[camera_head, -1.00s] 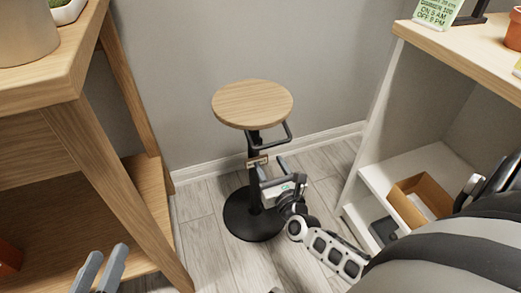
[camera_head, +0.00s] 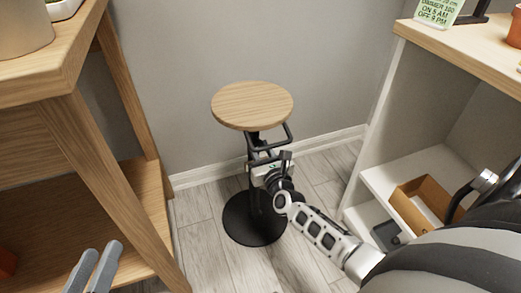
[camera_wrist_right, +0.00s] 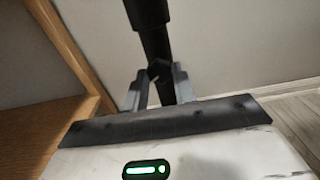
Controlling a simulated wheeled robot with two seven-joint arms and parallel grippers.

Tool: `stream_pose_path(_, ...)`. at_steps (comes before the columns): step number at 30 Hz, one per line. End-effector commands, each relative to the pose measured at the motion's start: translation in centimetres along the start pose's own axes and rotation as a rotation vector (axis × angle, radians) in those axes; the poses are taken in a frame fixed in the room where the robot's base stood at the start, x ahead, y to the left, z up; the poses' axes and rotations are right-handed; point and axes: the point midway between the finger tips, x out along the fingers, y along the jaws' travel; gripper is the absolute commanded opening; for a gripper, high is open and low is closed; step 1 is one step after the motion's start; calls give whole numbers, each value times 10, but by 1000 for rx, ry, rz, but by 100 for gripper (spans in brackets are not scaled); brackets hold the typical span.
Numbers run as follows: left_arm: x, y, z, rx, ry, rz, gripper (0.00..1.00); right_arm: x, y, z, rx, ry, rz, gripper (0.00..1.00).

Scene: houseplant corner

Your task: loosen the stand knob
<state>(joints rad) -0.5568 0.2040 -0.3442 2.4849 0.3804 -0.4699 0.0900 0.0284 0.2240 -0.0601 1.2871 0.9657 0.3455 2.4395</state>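The stand has a round wooden top (camera_head: 252,104), a black post and a round black base (camera_head: 238,224) on the floor. The right wrist view shows the post (camera_wrist_right: 154,38) and a small dark knob (camera_wrist_right: 158,70) on it. My right gripper (camera_head: 264,152) is at the post below the top. In the wrist view its two fingers (camera_wrist_right: 159,72) stand apart, one on each side of the knob, with narrow gaps seeming to show. I cannot tell whether they touch it. In the head view the gripper and wrist hide the knob. My left gripper (camera_head: 101,248) is open and empty at the lower left.
A wooden table (camera_head: 70,95) with a lower shelf stands on the left. A white shelf unit (camera_head: 440,110) with a cardboard box (camera_head: 407,205) stands on the right. The wall (camera_head: 260,40) is close behind the stand. Grey floor is free around the base.

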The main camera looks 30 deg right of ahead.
Motion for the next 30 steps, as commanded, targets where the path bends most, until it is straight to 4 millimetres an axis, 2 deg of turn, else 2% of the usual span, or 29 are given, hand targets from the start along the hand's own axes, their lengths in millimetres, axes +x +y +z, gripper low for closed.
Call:
stream_pose_path(8,0,0,0,0,1,0,36,0,1,0,-16,0,1,4)
stream_pose_path(14,0,0,0,1,0,0,36,0,0,0,-93,1,0,4)
stream_pose_path(30,-1,0,0,13,-11,-11,36,0,0,0,-565,2,-1,4)
